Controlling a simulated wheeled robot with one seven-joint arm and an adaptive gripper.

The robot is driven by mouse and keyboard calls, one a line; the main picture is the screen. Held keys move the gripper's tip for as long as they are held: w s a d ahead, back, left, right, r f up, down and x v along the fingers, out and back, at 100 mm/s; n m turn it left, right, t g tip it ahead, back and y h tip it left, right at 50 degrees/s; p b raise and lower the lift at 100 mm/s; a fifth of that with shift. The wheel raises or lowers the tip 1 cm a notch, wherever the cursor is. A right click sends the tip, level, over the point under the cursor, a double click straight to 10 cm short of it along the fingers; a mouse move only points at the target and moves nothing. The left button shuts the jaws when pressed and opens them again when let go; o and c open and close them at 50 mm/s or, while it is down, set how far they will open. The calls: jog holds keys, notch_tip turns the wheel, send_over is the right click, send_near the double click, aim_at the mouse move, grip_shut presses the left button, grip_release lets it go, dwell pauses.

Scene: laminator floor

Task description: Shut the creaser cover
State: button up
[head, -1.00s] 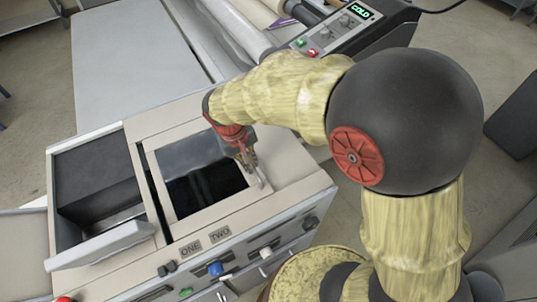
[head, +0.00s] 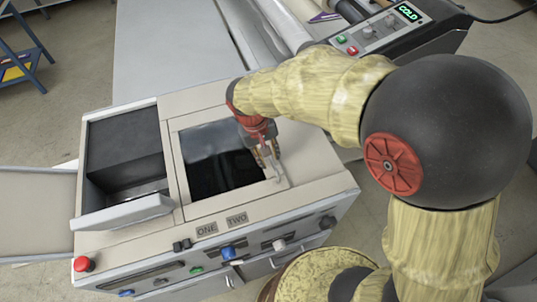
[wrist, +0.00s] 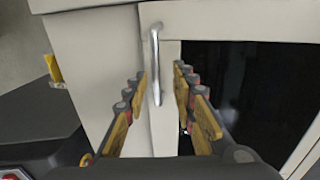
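The creaser's cover, a beige frame (head: 208,208) around a dark glossy window (head: 220,175), lies about level with the machine top in the head view. I cannot tell whether it is fully closed. Its pale bar handle (head: 277,176) is near the right edge. It also shows in the wrist view as a thin grey upright bar (wrist: 155,65). My gripper (head: 267,160) is over this handle. In the wrist view my gripper (wrist: 160,76) is open, one finger on each side of the bar, with gaps visible. Whether a fingertip touches it is unclear.
Left of the cover is an open dark compartment (head: 125,150) with a grey lip (head: 123,212) in front. Knobs and a red button (head: 83,264) line the front panel. A laminator panel reading COLD (head: 385,30) stands behind right. A blue-framed rack (head: 25,55) stands far left.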

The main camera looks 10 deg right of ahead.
jog(key=shift+r, duration=0.1)
notch_tip(320, 180, up, 12)
jog(key=a, duration=0.2)
jog(key=shift+s+a+f, duration=0.15)
jog(key=shift+s+f, duration=0.05)
jog(key=shift+s, duration=0.05)
dwell(0.6)
jog(key=s+d+f+t+b, duration=0.1)
jog(key=s+d+f+b, duration=0.3)
jog(key=s+b, duration=0.1)
jog(key=s+d+f+m+t+y+b, duration=0.1)
jog(key=s+d+f+t+b, duration=0.1)
jog(key=s+d+f+b, duration=0.2)
jog(key=s+d+f+t+y+b, duration=0.1)
jog(key=s+d+f+b, duration=0.3)
jog(key=b, duration=0.5)
jog(key=shift+s+d+f+m+t, duration=0.15)
jog(key=shift+s+d+t, duration=0.05)
jog(key=shift+s, duration=0.25)
jog(key=shift+s+d+f+m+t, duration=0.15)
jog(key=shift+s+d+t, duration=0.05)
jog(key=shift+s, duration=0.25)
jog(key=shift+d+b, duration=0.3)
jog(key=shift+b, duration=0.25)
jog(key=shift+d+f+m+b, duration=0.25)
jog(key=shift+d+m+b, duration=0.05)
jog(key=shift+d+b, duration=0.1)
